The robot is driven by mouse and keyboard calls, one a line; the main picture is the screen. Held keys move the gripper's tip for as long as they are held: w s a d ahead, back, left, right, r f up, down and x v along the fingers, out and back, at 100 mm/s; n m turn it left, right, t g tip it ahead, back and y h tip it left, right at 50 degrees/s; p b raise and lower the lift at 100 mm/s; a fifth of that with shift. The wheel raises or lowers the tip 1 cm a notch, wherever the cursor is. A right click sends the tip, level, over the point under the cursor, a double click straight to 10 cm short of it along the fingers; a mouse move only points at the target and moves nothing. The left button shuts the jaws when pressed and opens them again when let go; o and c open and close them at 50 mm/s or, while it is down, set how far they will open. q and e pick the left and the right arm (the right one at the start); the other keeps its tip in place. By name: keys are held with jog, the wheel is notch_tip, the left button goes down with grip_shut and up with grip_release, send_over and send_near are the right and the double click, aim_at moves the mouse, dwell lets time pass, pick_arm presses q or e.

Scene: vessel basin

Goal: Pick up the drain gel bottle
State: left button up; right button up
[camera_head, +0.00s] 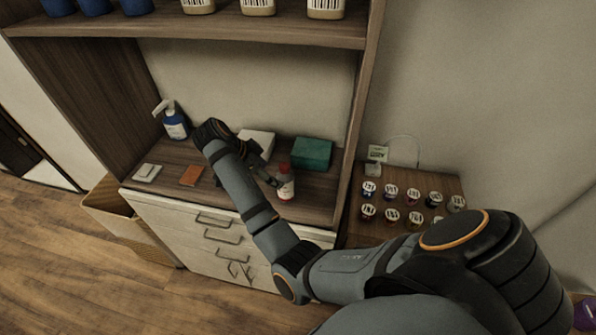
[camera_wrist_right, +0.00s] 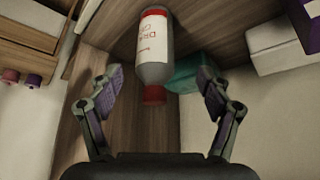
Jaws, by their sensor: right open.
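The drain gel bottle (camera_head: 286,183) is a small white and grey bottle with a red cap, standing on the shelf surface in the head view. In the right wrist view the bottle (camera_wrist_right: 153,50) shows red lettering on its label, with its red cap toward my gripper. My right gripper (camera_head: 268,167) is just left of the bottle in the head view. In the right wrist view my right gripper (camera_wrist_right: 158,90) is open, with the red cap between its fingertips in the picture and no visible contact. My left gripper is not in view.
A teal box (camera_head: 312,153) stands behind and right of the bottle. A white box (camera_head: 257,143), a blue pump bottle (camera_head: 175,124), an orange-brown card (camera_head: 191,175) and a light flat item (camera_head: 147,173) share the surface. Several labelled jars (camera_head: 391,192) stand at right. An upper shelf (camera_head: 200,29) overhangs.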

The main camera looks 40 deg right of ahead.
aim_at(286, 186)
jog(key=b+x, duration=0.4)
jog(key=x, duration=0.2)
jog(key=shift+a+f, duration=0.15)
jog(key=shift+a, duration=0.05)
jog(key=shift+s+d+f+p, duration=0.1)
jog(key=shift+s+d+p, duration=0.2)
jog(key=shift+p, duration=0.2)
jog(key=shift+x, duration=1.05)
jog(key=shift+d+f, duration=0.1)
jog(key=shift+f, duration=0.3)
jog(key=c, duration=0.7)
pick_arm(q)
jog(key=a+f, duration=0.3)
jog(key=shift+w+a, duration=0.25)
pick_arm(e)
jog(key=c, duration=0.7)
